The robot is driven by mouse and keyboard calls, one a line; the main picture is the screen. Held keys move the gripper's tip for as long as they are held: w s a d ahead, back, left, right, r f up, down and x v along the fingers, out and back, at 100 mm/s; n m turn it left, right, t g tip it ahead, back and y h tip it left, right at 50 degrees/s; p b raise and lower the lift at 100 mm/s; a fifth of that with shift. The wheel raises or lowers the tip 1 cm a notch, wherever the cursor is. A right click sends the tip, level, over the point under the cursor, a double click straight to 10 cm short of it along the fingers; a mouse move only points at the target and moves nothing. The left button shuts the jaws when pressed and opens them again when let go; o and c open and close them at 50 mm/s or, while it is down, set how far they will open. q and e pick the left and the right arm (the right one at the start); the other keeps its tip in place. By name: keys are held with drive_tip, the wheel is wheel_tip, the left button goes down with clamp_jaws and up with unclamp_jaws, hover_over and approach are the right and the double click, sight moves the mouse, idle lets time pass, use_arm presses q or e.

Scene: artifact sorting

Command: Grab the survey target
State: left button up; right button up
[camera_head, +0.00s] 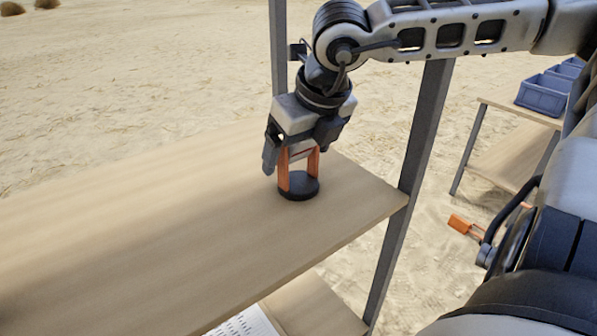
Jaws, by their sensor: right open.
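The survey target (299,187) looks like an orange upright frame on a round black base. It stands upright on the wooden shelf top (160,225), near its right end. My right gripper (293,168) comes down from above over the target. It is open, with a dark finger at the left of the orange frame. The top of the target is hidden by the gripper, and I cannot tell whether the fingers touch it. My left gripper is not in view.
Grey metal posts (415,150) rise at the shelf's right corner and behind it. A lower shelf (310,305) holds a white perforated item (245,323). At the right, another wooden table (515,115) carries blue bins (543,95). An orange object (460,224) is beyond the shelf. The shelf's left part is clear.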

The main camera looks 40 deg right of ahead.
drive_tip(key=shift+w+f, duration=0.15)
drive_tip(key=shift+f, duration=0.2)
drive_tip(key=c, duration=1.2)
drive_tip(key=shift+r, duration=0.1)
drive_tip(key=shift+c, duration=0.3)
drive_tip(key=shift+r, duration=0.1)
